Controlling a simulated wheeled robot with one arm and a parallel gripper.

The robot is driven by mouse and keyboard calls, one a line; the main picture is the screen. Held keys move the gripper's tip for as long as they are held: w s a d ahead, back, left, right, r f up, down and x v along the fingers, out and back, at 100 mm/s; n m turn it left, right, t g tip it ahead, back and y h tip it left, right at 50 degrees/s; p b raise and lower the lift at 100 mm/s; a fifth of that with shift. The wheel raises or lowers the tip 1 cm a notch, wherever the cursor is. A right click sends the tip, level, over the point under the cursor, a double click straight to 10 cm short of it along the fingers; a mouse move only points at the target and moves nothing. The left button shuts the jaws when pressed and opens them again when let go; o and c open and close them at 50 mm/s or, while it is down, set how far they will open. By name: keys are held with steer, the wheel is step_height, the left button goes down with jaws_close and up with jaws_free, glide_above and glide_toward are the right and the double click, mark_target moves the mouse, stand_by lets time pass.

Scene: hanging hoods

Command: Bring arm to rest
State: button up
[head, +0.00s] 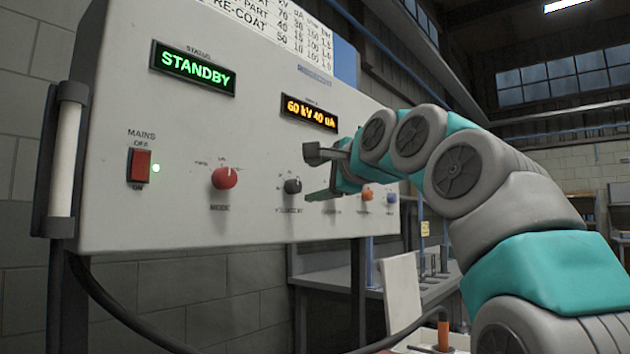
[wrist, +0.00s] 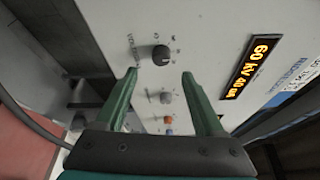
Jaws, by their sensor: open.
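My gripper (head: 318,172) is open and empty in front of the right part of a grey control panel (head: 256,150). In the wrist view my gripper (wrist: 160,85) shows two green fingers spread apart, with a black knob (wrist: 160,55) beyond and between the tips. That black knob also shows in the head view (head: 292,186), just left of the fingers. I cannot tell whether a finger touches the panel. My arm (head: 480,180) is bent and comes in from the lower right.
The panel has a green STANDBY display (head: 193,67), an orange display reading 60 kV 40 uA (head: 309,112), a red mains switch (head: 139,166) and a red mode knob (head: 225,178). A dark cable (head: 110,305) hangs below. A bench (head: 330,281) stands behind.

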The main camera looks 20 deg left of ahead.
steer(key=w+d+f+n+g+h, duration=0.15)
steer(key=d+f, duration=0.25)
steer(key=f, duration=0.4)
steer(key=d+f+g+h, duration=0.1)
steer(key=d+f+h, duration=0.25)
steer(key=f, duration=0.45)
steer(key=s+d+f+n+g+h, duration=0.2)
steer(key=s+d+f, duration=0.3)
steer(key=f, duration=0.5)
steer(key=s+d+f+n+g+h, duration=0.1)
steer(key=s+d+f+h, duration=0.1)
steer(key=d+f, duration=0.55)
steer(key=s+d+f+n+g+h, duration=0.1)
steer(key=s+d+f, duration=0.3)
steer(key=s+f, duration=0.5)
steer(key=s+d+f+n+g+h, duration=0.1)
steer(key=s+d+f+n+g, duration=0.2)
steer(key=s+f, duration=0.6)
steer(key=s+d+f+n+g+h, duration=0.1)
steer(key=s+d+f+g, duration=0.3)
steer(key=s+f, duration=0.6)
steer(key=s+d+n, duration=0.1)
steer(key=s+d, duration=0.1)
steer(key=s, duration=0.2)
steer(key=shift+d, duration=0.35)
steer(key=shift+n+g, duration=0.25)
